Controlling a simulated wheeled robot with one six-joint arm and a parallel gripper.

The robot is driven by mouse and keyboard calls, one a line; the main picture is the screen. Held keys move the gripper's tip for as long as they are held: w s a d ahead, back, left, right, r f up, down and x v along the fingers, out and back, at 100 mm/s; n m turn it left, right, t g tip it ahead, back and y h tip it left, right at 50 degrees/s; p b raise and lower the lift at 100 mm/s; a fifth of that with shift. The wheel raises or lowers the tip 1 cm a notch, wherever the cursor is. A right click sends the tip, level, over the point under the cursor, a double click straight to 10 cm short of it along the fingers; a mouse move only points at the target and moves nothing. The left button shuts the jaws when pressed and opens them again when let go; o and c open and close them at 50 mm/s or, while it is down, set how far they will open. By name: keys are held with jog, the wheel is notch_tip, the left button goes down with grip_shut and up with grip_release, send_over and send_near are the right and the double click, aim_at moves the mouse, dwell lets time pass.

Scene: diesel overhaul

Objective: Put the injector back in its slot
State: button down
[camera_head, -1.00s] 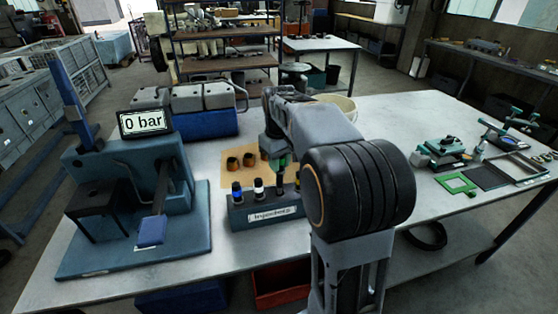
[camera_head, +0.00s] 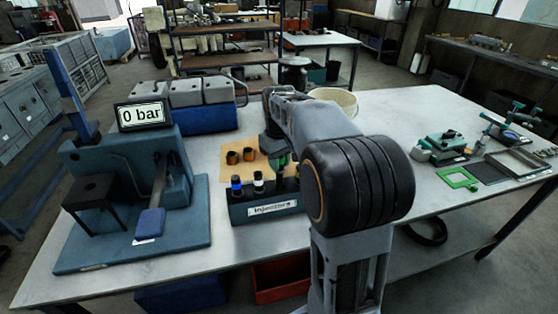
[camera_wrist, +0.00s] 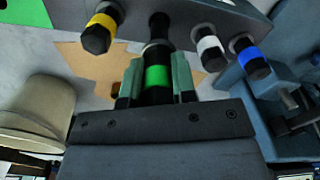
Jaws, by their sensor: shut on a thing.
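The injector with a green band (camera_wrist: 157,77) is held in my gripper (camera_wrist: 157,82), its fingers shut on both sides of it. In the head view my gripper (camera_head: 281,162) is over the rack labelled "Injectors" (camera_head: 238,213), largely hidden by my arm. In the wrist view the injector's dark far end reaches the rack (camera_wrist: 185,10), between the yellow-banded injector (camera_wrist: 101,27) and the white-banded injector (camera_wrist: 209,45). I cannot tell how deep it sits. The blue-banded injector (camera_wrist: 250,57) stands at the rack's end, beyond the white one.
A test stand (camera_head: 130,245) with a lever and a "0 bar" display (camera_head: 143,114) stands left of the rack. Small brass-coloured parts (camera_head: 240,156) sit on a tan mat (camera_head: 230,172) behind it. A pale bucket (camera_head: 337,98) is behind my arm.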

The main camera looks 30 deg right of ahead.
aim_at(279, 176)
jog(key=shift+f, duration=0.1)
dwell(0.6)
jog(key=shift+f+b, duration=0.95)
jog(key=shift+f, duration=0.8)
jog(key=shift+f+b, duration=0.75)
jog(key=shift+f, duration=0.5)
dwell(0.4)
jog(key=shift+c, duration=2.3)
grip_release()
jog(key=shift+r, duration=0.1)
